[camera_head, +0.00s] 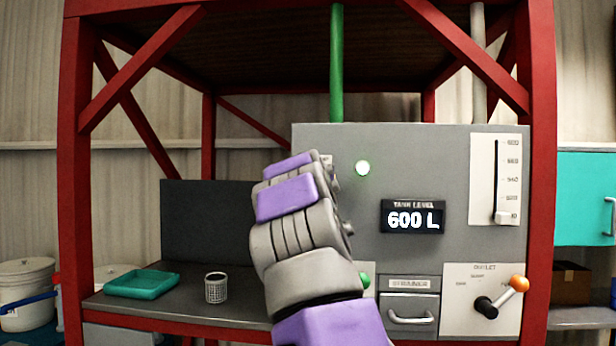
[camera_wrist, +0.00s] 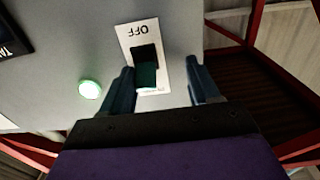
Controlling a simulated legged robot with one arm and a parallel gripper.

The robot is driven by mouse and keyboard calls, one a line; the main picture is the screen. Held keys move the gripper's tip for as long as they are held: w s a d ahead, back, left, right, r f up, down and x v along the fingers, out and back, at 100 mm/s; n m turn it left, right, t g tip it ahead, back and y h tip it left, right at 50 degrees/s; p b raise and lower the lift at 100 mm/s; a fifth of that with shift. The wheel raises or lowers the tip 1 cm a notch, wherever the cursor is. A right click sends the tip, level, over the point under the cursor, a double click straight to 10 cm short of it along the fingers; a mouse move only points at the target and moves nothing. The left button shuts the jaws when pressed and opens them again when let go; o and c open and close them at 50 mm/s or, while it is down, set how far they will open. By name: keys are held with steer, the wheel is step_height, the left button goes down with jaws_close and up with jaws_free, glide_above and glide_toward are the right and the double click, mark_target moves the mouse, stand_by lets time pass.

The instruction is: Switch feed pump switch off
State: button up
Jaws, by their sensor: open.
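The pump switch (camera_wrist: 147,66) is a dark green rocker in a white plate (camera_wrist: 165,62) on the grey panel. In the wrist view the plate shows the word OFF, upside down, at its upper end; lettering at the other end is too small to read. My gripper (camera_wrist: 163,84) is open, with one finger on each side of the plate's lower part. Whether the fingers touch the panel I cannot tell. In the head view my gripper and arm hide most of the switch. A lit green lamp (camera_head: 362,168) is right of the gripper; it also shows in the wrist view (camera_wrist: 90,90).
The panel carries a display (camera_head: 413,218) reading 600 L, a level slider (camera_head: 499,218), a strainer drawer (camera_head: 411,310) and an orange-knobbed outlet lever (camera_head: 518,284). A teal tray (camera_head: 143,284) and a mesh cup (camera_head: 216,290) stand on the shelf. Red frame posts (camera_head: 541,180) flank everything.

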steer(key=shift+o, duration=0.2)
steer(key=shift+s+d, duration=0.15)
steer(key=shift+d, duration=0.05)
steer(key=shift+s+d+r, duration=0.1)
steer(key=shift+d+r, duration=0.1)
steer(key=shift+d, duration=0.8)
steer(key=c, duration=0.3)
steer(key=shift+d, duration=0.2)
steer(key=shift+c, duration=0.8)
steer(key=shift+a, duration=0.6)
steer(key=c, duration=0.3)
steer(key=shift+a, duration=0.15)
jaws_close()
steer(key=shift+f, duration=0.1)
